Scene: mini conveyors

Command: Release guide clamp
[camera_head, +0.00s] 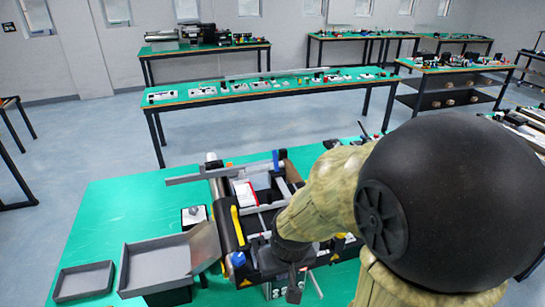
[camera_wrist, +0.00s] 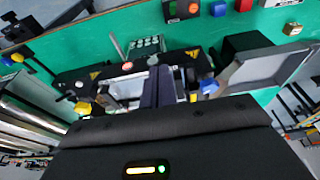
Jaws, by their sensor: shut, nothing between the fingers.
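The mini conveyor (camera_head: 228,215) stands on the green table, with dark side frames and a light inner bed. It also shows in the wrist view (camera_wrist: 130,88). A yellow lever (camera_head: 237,225) lies along its left side. A blue knob (camera_head: 238,259) is at its near left corner; a blue knob (camera_wrist: 208,87) and a yellow knob (camera_wrist: 82,108) show in the wrist view. I cannot tell which part is the guide clamp. My gripper (camera_head: 293,290) points down over the conveyor's near end. In the wrist view its fingers (camera_wrist: 158,72) are together and empty; contact is unclear.
A grey tray (camera_head: 158,262) and a smaller grey tray (camera_head: 84,281) are left of the conveyor. The green table (camera_head: 125,205) is clear at the far left. My arm hides the conveyor's right side.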

